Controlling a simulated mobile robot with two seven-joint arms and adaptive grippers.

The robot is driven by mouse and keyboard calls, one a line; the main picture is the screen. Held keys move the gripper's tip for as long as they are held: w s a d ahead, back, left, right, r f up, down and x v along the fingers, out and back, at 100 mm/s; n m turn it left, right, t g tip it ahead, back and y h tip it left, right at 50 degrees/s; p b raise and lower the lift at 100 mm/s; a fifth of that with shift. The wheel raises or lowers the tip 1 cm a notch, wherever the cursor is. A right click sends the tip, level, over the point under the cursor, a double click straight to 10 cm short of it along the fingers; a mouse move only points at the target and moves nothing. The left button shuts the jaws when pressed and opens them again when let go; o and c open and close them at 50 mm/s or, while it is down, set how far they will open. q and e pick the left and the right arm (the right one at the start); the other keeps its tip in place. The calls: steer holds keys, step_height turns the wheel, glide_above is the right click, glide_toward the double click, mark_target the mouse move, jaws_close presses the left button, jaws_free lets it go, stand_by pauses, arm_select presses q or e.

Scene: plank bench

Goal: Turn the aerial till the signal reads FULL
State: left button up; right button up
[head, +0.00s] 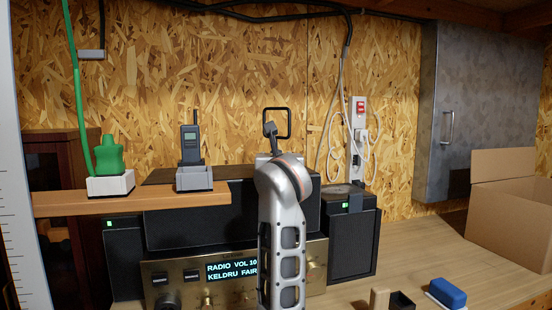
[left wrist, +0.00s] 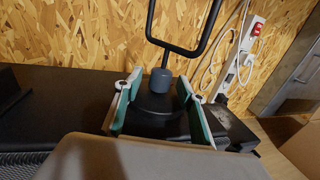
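The aerial (head: 289,122) is a black rectangular loop above the radio, seen against the board wall. The left wrist view shows its lower bar (left wrist: 183,50), stem and grey collar (left wrist: 160,81) on a dark round base. My left gripper (left wrist: 160,105) is open, its teal-padded fingers on either side of the base and collar, with gaps visible. Whether either pad touches is not clear. In the head view my arm hides most of the gripper. The radio display (head: 232,269) reads RADIO VOL 10 and KELDRU FAIR. My right gripper is not in view.
A wooden shelf (head: 110,204) at left holds a walkie-talkie (head: 190,145) and a green object (head: 109,155). A black speaker (head: 352,240) stands right of the radio. A blue block (head: 447,292) and cardboard box (head: 510,220) are at right, with bare bench between.

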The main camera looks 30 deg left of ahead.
arm_select(q)
steer(key=v, duration=0.5)
steer(key=shift+s+d, duration=0.2)
steer(key=shift+s, duration=0.15)
steer(key=shift+a, duration=0.1)
